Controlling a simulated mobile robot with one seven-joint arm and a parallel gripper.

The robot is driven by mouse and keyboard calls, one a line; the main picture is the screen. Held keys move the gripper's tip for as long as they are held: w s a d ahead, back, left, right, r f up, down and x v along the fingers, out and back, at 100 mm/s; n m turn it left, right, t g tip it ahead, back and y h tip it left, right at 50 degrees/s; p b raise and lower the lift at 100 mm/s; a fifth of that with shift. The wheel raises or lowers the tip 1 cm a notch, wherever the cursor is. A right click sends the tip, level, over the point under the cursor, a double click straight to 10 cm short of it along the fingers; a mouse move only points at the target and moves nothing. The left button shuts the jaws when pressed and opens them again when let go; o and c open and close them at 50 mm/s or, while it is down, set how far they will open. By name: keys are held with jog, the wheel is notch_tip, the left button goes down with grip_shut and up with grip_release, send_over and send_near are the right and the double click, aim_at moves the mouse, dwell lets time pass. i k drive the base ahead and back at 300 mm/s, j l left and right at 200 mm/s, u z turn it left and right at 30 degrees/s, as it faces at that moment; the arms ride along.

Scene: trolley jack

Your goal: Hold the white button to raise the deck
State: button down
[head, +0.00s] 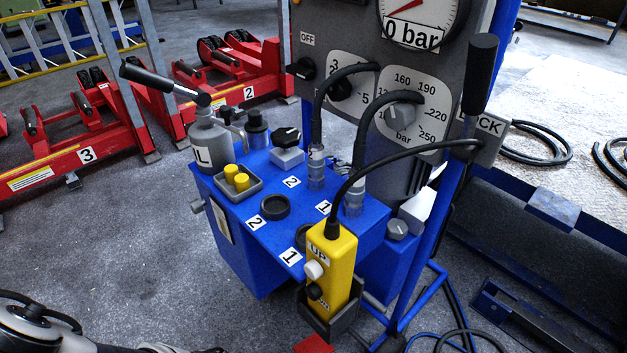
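The yellow pendant (330,262) sits upright, slightly tilted, in a dark holder (332,322) at the front of the blue unit. It is labelled UP at its top. The white button (314,270) is on its front face, just below that label. A black button (315,291) is right under the white one, with a partly hidden label below it. A black cable leaves the pendant's top. The deck cannot be made out for certain. Parts of my arm show at the bottom left edge, far from the pendant. My gripper's fingers are not in view.
The blue unit (240,265) carries a grey oil bottle (209,139), a tray with yellow caps (237,181) and hoses. A gauge (421,20) reads 0 bar. A black-handled lever (480,72) stands right. Red jacks (86,160) stand left. Floor at front left is clear.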

aim_at(312, 268)
jog(key=k+j+z, duration=0.45)
jog(key=j, duration=0.45)
jog(key=k+j+z, duration=0.45)
jog(key=k+j, duration=0.25)
